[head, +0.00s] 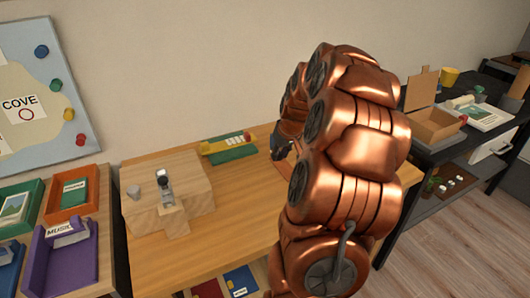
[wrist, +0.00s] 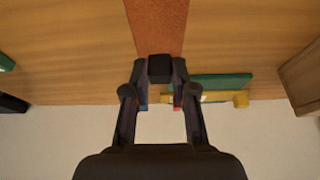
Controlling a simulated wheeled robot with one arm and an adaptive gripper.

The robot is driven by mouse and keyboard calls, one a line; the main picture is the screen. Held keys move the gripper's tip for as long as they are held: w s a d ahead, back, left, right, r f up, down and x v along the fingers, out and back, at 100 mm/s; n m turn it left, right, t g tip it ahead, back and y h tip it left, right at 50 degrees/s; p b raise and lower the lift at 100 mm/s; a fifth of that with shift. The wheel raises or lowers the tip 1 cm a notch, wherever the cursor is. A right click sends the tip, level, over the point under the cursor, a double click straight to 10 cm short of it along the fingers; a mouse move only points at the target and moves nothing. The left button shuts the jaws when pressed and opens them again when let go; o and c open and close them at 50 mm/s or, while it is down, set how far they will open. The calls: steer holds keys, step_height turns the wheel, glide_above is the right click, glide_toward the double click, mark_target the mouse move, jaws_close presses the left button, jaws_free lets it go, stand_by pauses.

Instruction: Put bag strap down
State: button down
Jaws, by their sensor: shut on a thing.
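A reddish-brown strap (wrist: 158,25) runs from the top edge of the wrist view down to my gripper (wrist: 159,72). A dark block (wrist: 160,68) sits between the fingertips at the strap's lower end, and my gripper is shut there. Whether the block is part of the strap I cannot tell. In the head view my gripper (head: 283,145) shows only in part, over the wooden desk (head: 240,205). My copper arm hides most of it and the strap. No bag body is clearly visible.
A yellow item (head: 222,146) lies on a green one (head: 235,155) at the desk's back. A wooden block stand (head: 150,185) is on the left. Coloured trays (head: 70,250) stand further left. A dark shelf unit (head: 440,150) with an open box (head: 432,125) stands right.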

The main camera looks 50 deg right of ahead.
steer(key=w, duration=0.7)
steer(key=shift+d+f+p, duration=0.3)
steer(key=shift+f, duration=0.05)
steer(key=shift+w+f, duration=0.1)
steer(key=shift+w, duration=0.15)
steer(key=shift+f, duration=1.7)
steer(key=shift+f, duration=0.1)
steer(key=c, duration=0.9)
jaws_free()
steer(key=shift+c, duration=0.2)
